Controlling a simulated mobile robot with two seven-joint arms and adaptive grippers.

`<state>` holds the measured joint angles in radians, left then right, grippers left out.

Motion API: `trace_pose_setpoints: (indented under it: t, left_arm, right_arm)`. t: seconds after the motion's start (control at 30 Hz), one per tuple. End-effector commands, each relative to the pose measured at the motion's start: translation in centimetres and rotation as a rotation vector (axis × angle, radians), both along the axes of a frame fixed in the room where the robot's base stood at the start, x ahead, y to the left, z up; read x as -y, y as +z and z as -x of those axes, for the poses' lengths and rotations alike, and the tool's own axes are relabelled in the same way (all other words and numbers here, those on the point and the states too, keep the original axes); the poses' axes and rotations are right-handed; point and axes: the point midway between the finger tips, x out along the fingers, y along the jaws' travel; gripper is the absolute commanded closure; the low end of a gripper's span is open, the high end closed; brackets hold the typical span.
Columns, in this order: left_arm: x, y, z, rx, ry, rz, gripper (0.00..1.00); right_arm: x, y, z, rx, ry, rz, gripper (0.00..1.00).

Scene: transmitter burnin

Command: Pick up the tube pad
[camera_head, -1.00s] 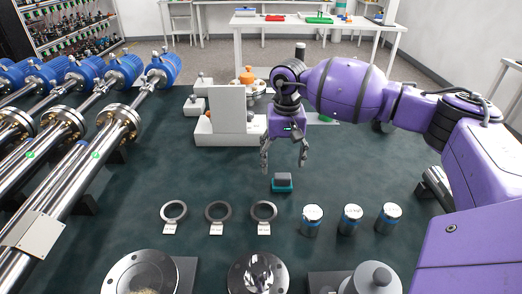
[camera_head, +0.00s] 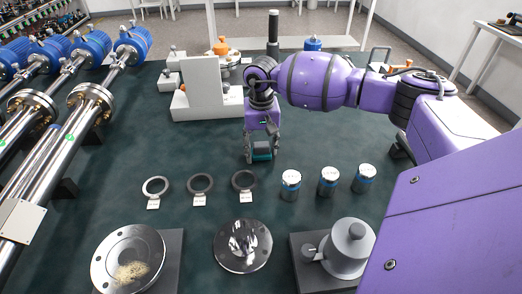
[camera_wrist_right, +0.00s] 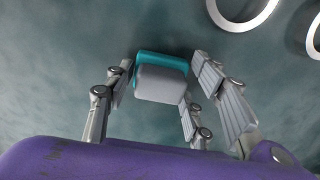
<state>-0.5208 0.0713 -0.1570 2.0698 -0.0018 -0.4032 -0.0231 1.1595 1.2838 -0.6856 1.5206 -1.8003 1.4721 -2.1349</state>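The tube pad is a small block with a grey top and a teal base (camera_head: 262,154). It sits on the dark green table mat, beyond the row of rings. My right gripper (camera_head: 262,148) is lowered over it, with fingers on both sides. In the right wrist view the pad (camera_wrist_right: 160,84) lies between the spread fingers of the gripper (camera_wrist_right: 162,80). Small gaps seem to show beside the pad, so the fingers look open around it. Contact at the fingertips is hard to judge. My left gripper is not in view.
Three dark or metal rings with labels (camera_head: 200,184) lie nearer, left of three silver canisters (camera_head: 328,181). Flanged discs (camera_head: 242,246) and a grey fixture (camera_head: 350,248) stand at the front. A white block stand (camera_head: 203,85) is behind. Long steel tubes (camera_head: 60,135) lie at left.

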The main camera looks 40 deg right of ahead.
Motion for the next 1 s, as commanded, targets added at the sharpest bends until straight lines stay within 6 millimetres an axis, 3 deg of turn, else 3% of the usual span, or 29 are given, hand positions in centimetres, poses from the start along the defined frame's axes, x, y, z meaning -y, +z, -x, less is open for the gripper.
trace_pose_setpoints:
  t: [0.17,0.57,0.73,1.0]
  left_arm:
    - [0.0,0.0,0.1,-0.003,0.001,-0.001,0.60]
    - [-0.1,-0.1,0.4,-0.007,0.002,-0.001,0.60]
    - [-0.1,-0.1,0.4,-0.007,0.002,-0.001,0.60]
    - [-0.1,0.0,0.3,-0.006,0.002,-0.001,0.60]
  right_arm:
    - [0.0,0.0,0.0,0.001,0.000,0.001,0.76]
    - [0.0,1.1,-0.1,0.002,0.000,0.001,0.76]
    - [0.0,3.6,0.0,0.004,0.001,0.001,0.76]
    - [-3.3,9.6,4.4,0.003,0.006,0.003,0.76]
